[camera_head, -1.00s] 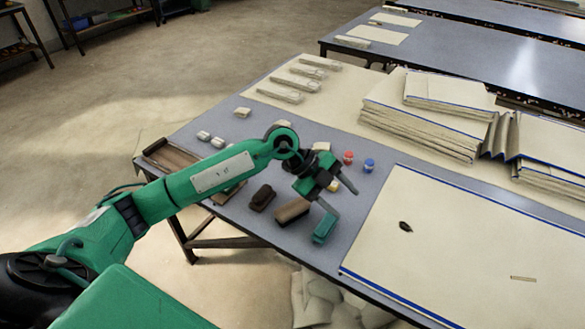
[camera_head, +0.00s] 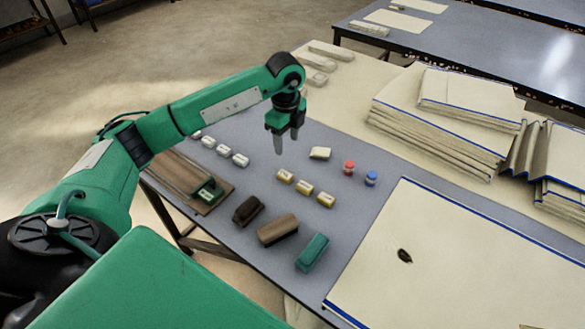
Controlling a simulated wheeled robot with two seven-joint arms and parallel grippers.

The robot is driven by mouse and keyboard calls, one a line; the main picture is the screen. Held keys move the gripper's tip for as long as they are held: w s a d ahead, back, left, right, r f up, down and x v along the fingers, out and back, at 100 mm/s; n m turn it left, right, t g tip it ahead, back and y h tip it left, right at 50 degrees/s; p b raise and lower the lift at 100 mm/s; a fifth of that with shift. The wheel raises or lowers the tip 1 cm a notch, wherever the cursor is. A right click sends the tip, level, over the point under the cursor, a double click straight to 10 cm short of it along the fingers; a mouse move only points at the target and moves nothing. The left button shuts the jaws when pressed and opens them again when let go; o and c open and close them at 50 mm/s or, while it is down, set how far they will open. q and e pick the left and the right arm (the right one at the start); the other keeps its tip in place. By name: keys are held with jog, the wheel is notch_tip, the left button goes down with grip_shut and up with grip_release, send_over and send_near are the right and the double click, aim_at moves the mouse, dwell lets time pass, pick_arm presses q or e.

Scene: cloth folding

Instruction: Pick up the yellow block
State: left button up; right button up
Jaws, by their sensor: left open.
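Three small yellow blocks with pale tops lie in a slanting row on the grey table: one at the upper left (camera_head: 285,176), one in the middle (camera_head: 305,187) and one at the lower right (camera_head: 326,199). My left gripper (camera_head: 287,143) is open and empty, pointing down. It appears above the table, just up-picture from the upper-left yellow block, and touches none of them. My right gripper is not in view.
Brown and dark brushes (camera_head: 279,230) and a teal block (camera_head: 312,252) lie in front of the yellow blocks. Red (camera_head: 349,167) and blue (camera_head: 371,178) jars stand to the right. Several white blocks (camera_head: 224,150) and a wooden tray (camera_head: 165,170) lie left. Cloth (camera_head: 470,240) covers the right side.

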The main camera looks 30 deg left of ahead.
pick_arm(q)
send_over(287, 175)
notch_tip(287, 175, down, 8)
jog(key=shift+f, duration=0.1)
notch_tip(287, 175, down, 5)
jog(key=shift+r+p, duration=0.1)
jog(key=shift+p, duration=0.45)
jog(key=c, duration=1)
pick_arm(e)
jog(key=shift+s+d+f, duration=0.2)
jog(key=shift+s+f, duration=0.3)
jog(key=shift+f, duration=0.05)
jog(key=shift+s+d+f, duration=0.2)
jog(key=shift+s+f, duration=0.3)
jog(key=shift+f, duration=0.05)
pick_arm(q)
jog(key=shift+c, duration=0.2)
